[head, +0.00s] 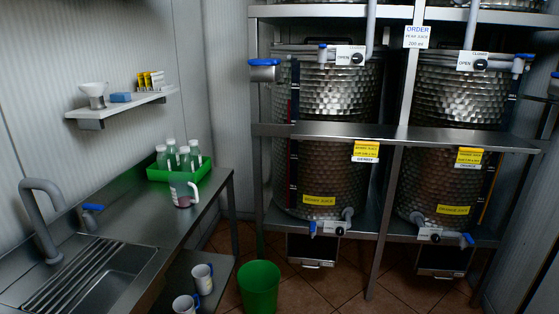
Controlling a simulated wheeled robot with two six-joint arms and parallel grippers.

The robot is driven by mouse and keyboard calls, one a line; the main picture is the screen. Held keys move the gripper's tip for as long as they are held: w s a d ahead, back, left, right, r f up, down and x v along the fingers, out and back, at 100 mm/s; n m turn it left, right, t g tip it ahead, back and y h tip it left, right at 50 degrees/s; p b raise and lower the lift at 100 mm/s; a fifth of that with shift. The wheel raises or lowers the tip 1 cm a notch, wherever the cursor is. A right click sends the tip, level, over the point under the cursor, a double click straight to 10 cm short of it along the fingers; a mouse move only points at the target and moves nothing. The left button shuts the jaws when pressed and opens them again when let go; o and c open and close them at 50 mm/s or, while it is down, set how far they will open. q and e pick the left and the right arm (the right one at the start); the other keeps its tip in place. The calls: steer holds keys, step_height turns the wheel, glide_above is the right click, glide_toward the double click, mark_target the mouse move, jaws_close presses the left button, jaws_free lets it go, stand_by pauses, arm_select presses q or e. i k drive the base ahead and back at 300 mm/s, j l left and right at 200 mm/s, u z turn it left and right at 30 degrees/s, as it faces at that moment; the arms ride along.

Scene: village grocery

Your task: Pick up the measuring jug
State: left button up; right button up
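A clear, pale jug (182,191) with a white handle on its right stands upright on the steel counter, just in front of a green crate. Something dark red shows at its bottom. Two whitish jugs or mugs with dark blue handles, one (202,278) behind the other (184,304), stand on the lower shelf under the counter; the front one is cut by the picture's bottom edge. I cannot tell for sure which vessel is the measuring jug. Neither of my grippers is in view.
The green crate (207,176) holds several clear bottles. A sink (105,275) with a grey tap (40,215) lies at left. A wall shelf (120,107) carries a funnel and a blue sponge. Steel tanks (325,110) stand in a rack; a green bin (259,288) is on the floor.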

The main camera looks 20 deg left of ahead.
mark_target(184, 193)
steer(key=u, duration=0.45)
steer(key=i+j+u, duration=0.1)
steer(key=u, duration=0.8)
steer(key=i+u, duration=0.1)
steer(key=u, duration=0.35)
